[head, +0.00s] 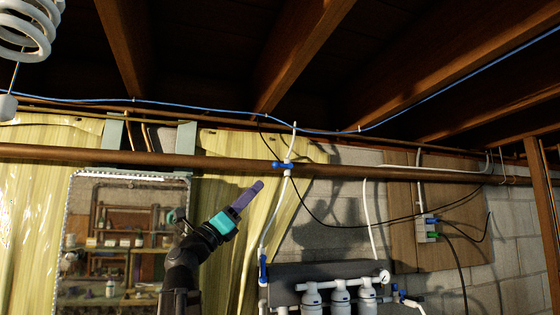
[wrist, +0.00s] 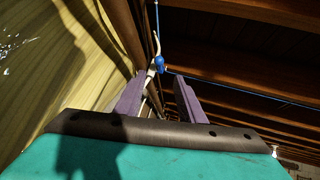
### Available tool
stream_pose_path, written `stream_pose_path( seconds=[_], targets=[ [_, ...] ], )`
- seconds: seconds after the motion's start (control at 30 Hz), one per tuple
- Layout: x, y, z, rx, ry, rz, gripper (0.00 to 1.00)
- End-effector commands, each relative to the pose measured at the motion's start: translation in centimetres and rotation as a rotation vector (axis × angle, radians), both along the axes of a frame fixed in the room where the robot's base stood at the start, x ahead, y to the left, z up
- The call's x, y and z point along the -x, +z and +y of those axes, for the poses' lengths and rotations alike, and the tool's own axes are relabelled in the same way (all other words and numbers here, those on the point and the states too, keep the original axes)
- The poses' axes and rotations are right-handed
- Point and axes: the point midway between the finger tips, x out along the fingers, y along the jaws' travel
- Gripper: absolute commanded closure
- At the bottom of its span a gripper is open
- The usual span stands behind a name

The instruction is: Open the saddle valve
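The saddle valve (head: 283,165) is a small blue fitting on the brown horizontal pipe, with a white tube running up and down from it. In the wrist view the blue valve (wrist: 160,70) shows just beyond and between my fingertips, apart from them. My gripper (head: 258,187) has purple fingers and a teal body. In the head view it points up and right, below and left of the valve. In the wrist view the two fingers (wrist: 160,77) stand apart with nothing between them. The valve's fine shape is too small to make out.
The brown pipe (head: 400,173) runs across the wall under wooden joists (head: 300,55). A second blue valve (head: 263,268) sits lower on the white tube, beside a filter unit (head: 335,278). A mirror or framed opening (head: 125,240) is at left. A black cable hangs right of the valve.

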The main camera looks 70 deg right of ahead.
Motion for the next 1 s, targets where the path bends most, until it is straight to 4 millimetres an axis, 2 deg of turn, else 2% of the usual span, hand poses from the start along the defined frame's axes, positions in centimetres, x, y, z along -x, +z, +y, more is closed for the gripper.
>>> stream_pose_path(
  seconds=[0.47, 1.0],
  targets=[
    [-0.5, 0.5, 0.1, 0.002, 0.010, 0.001, 0.64],
    [1.7, 5.3, -4.1, 0.001, 0.011, 0.002, 0.64]
  ],
)
